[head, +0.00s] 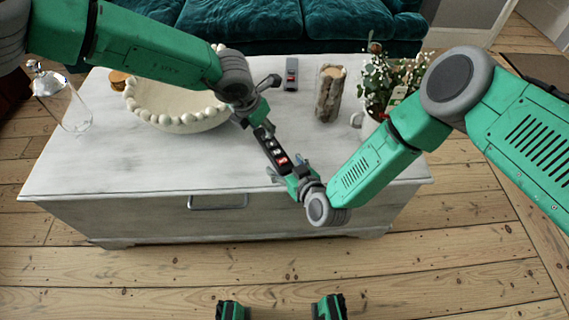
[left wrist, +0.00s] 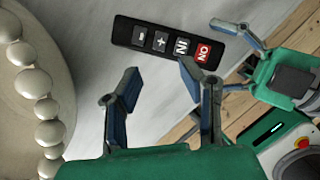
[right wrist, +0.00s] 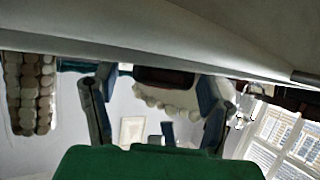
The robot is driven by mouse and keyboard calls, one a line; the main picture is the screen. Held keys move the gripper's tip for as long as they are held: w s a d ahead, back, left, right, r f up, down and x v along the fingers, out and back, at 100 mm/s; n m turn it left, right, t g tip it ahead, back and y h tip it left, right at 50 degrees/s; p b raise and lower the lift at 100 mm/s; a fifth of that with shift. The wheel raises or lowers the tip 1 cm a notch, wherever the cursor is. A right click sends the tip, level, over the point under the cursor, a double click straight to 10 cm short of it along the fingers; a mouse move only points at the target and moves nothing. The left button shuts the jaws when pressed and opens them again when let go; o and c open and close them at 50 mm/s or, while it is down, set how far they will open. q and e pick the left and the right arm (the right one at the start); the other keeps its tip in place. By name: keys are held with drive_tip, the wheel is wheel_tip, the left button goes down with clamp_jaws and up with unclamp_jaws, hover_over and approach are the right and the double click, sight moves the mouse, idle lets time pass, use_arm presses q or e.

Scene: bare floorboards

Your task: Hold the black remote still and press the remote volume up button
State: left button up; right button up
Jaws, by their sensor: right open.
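The black remote (head: 268,145) lies on the table near its front edge, a red button at its near end. In the left wrist view the remote (left wrist: 170,41) shows a minus button, a plus button (left wrist: 161,41), another grey button and the red one. My left gripper (head: 259,115) is open at the remote's far end; one fingertip overlaps the remote's edge in its wrist view, contact unclear. My right gripper (head: 286,168) is open by the red-button end, its fingers (left wrist: 238,42) empty.
The white table (head: 110,165) holds a beaded bowl (head: 180,119), a second remote (head: 291,75), a wooden candle holder (head: 328,93), a potted plant (head: 378,85) and a glass cloche (head: 72,115). A teal sofa (head: 260,22) stands behind. The tabletop's front left is clear.

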drive_tip(key=shift+w+a+f, duration=0.15)
drive_tip(key=shift+w, duration=0.2)
drive_tip(key=c, duration=1.3)
drive_tip(key=shift+s, duration=0.1)
use_arm(q)
clamp_jaws()
use_arm(e)
drive_tip(key=shift+f, duration=0.1)
idle(0.3)
